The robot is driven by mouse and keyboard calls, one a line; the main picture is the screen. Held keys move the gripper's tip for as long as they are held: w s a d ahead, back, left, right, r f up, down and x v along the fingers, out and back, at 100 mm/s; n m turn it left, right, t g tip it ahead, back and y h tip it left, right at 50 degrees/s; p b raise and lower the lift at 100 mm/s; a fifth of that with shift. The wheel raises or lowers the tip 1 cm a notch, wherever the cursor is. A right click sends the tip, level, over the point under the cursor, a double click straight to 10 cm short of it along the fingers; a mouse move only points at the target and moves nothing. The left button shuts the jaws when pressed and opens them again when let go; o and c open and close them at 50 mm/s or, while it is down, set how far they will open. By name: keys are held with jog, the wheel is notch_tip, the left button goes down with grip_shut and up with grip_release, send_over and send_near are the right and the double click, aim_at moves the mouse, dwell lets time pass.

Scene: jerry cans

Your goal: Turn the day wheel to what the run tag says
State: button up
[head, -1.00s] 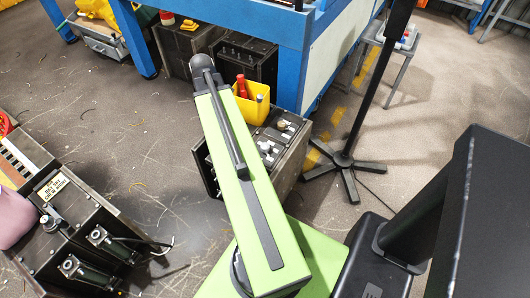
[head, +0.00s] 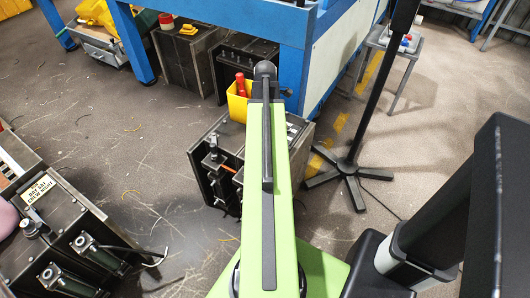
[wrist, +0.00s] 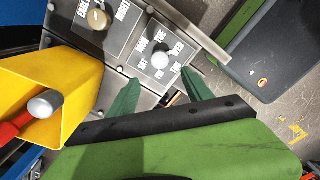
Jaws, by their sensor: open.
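The day wheel (wrist: 160,59) is a pale round knob on a dark plate lettered with day names, in the wrist view. Where it points is too small to tell. My gripper (wrist: 160,77) is open, its two dark green fingers either side of the wheel's near side, seemingly apart from it. In the head view my arm hides the wheel and the gripper. The run tag (head: 39,188) is a small white label on the dark case at left; it seems to read "DAY: SAT, CREW: NIGHT".
A brass knob (wrist: 98,19) on a neighbouring plate, one word there "NIGHT", sits left of the wheel. A yellow bin (wrist: 52,78) with a red-handled tool (wrist: 28,117) stands close left. A black stand (head: 348,168) is right of my arm. A blue bench (head: 250,24) is behind.

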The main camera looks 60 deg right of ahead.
notch_tip(320, 180, down, 12)
jog(key=b, duration=1)
jog(key=shift+r, duration=0.1)
jog(key=shift+r, duration=0.1)
jog(key=shift+c, duration=0.5)
grip_shut()
jog(key=shift+a, duration=0.15)
